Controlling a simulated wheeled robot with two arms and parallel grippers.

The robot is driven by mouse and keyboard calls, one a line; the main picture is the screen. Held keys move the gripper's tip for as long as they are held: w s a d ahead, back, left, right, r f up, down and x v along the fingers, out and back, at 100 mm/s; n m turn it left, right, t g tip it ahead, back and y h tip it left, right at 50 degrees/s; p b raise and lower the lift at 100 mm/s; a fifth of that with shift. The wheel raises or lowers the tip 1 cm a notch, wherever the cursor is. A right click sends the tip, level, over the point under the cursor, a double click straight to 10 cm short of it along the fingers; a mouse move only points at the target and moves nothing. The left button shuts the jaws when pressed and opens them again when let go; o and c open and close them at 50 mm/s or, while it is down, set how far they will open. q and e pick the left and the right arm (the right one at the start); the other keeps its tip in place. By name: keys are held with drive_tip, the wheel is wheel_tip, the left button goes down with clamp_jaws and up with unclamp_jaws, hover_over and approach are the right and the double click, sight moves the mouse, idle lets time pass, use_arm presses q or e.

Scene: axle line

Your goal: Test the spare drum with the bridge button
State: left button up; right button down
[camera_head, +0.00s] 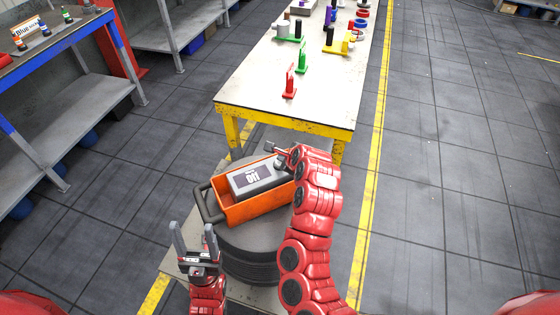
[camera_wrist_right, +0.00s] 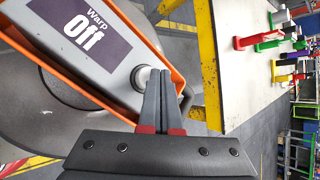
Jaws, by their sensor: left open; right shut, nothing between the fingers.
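A grey box (camera_head: 258,177) with a dark label lies in an orange crate (camera_head: 240,213) in front of me. In the right wrist view the label on the box (camera_wrist_right: 95,45) reads "Warp Off", and a round white button (camera_wrist_right: 141,77) sits at the box's end. My right gripper (camera_head: 279,151) is shut and empty over that end. In the right wrist view its fingertips (camera_wrist_right: 168,72) are right beside the button and partly cover it; I cannot tell if they touch. My left gripper (camera_head: 193,228) is open and empty, left of the crate. I cannot tell which thing is the spare drum.
A long table (camera_head: 262,85) ahead holds a red stand (camera_head: 290,84), a green stand (camera_head: 302,58), a yellow stand (camera_head: 338,46) and several coloured cylinders and rings. A blue-edged bench (camera_head: 60,55) with small bottles stands at left. The floor at right is clear.

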drive_tip(key=shift+f, duration=0.4)
drive_tip(key=shift+r, duration=0.15)
idle(0.4)
drive_tip(key=shift+r+p, duration=0.35)
drive_tip(key=shift+r, duration=0.45)
drive_tip(key=shift+r+p, duration=1.35)
drive_tip(key=shift+r, duration=1.25)
drive_tip(key=shift+f, duration=0.1)
